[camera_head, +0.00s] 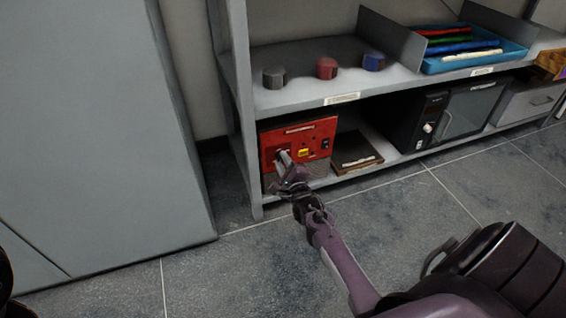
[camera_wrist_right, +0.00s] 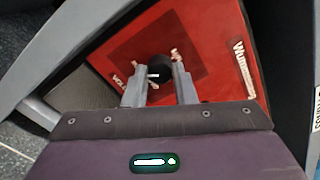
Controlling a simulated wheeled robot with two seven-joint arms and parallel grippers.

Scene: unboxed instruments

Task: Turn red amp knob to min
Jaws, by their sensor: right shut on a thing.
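The red amp (camera_head: 317,135) stands on the lower shelf at its left end. Its red front panel (camera_wrist_right: 205,35) fills the upper part of the right wrist view. A round black knob (camera_wrist_right: 159,68) with a white mark sits on that panel, with lettering near it. My right gripper (camera_head: 285,160) reaches the left side of the amp's front. In the right wrist view its two fingers (camera_wrist_right: 159,85) are shut on the knob, one on each side. In the head view the gripper hides the knob. My left gripper does not show.
A dark flat box (camera_head: 357,152) lies right of the amp, then a black microwave-like unit (camera_head: 430,120). The upper shelf holds a grey, a red (camera_head: 327,68) and a blue cylinder and a blue tray (camera_head: 460,64). A shelf post (camera_head: 240,120) stands close left of the amp.

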